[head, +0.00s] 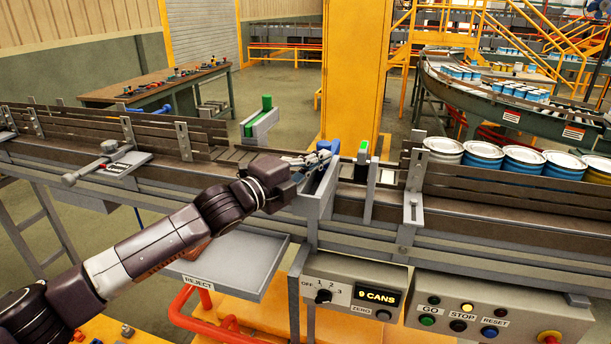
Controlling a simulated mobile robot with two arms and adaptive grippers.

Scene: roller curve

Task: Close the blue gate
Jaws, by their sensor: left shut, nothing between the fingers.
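The blue gate shows as a grey plate (317,192) with a blue grip (328,146) on top, beside the gap in the conveyor's near rail. The plate juts from the line toward me, angled to the rail. My left gripper (318,159) is shut and empty, its fingertips right at the plate's upper left side, just below the blue grip. I cannot tell whether they touch. The gripper and wrist hide part of the rail and belt behind them. My right gripper is not in view.
A green-topped gate (262,117) stands across the belt, and a green-topped post (363,150) is right of the blue gate. Cans (484,156) queue at right. The reject tray (236,262) and control boxes (497,305) lie below. A yellow column (353,75) rises behind.

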